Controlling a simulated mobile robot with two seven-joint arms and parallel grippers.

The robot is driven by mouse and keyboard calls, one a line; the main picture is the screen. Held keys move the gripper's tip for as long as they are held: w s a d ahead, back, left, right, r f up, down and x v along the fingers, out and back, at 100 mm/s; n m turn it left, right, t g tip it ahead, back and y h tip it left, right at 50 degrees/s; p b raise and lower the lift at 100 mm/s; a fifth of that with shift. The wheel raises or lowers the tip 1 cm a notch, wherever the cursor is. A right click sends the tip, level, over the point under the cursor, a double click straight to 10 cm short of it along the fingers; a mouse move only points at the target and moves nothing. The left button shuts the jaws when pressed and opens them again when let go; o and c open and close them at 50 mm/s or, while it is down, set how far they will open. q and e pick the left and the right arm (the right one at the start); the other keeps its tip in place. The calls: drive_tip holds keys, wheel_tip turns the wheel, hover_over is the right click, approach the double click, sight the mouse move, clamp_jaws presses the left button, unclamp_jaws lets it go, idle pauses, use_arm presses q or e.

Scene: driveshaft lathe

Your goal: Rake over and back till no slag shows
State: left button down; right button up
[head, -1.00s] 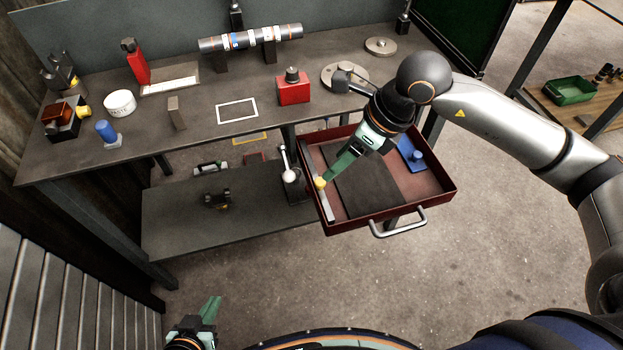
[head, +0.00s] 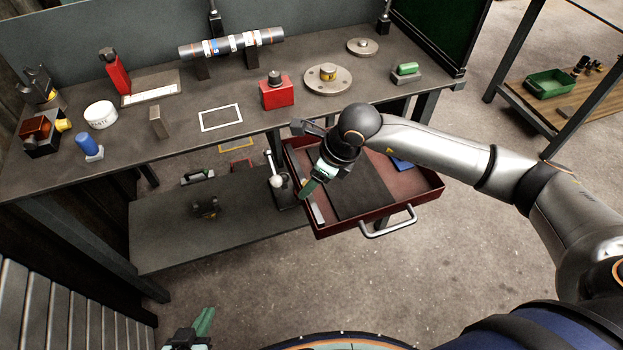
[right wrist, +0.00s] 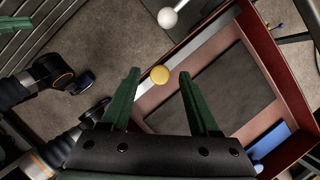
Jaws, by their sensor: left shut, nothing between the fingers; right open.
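I can make out no rake and no slag in these views. A dark red drawer (head: 436,186) stands pulled out under the bench, with a dark mat (head: 362,186) and a pale metal bar (head: 318,210) along its left side. My right gripper (head: 304,192) is over the drawer's left part. My left gripper (head: 205,322) is shut and empty at the bottom edge of the head view.
The bench (head: 185,140) holds a red block (head: 277,94), a round flange (head: 327,80), a shaft on stands (head: 232,44) and a white tub (head: 101,114). A lever with a white ball (head: 279,181) stands close left of the drawer. A blue piece (right wrist: 271,139) lies in the drawer.

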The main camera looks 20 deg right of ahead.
clamp_jaws()
idle(0.6)
idle(0.9)
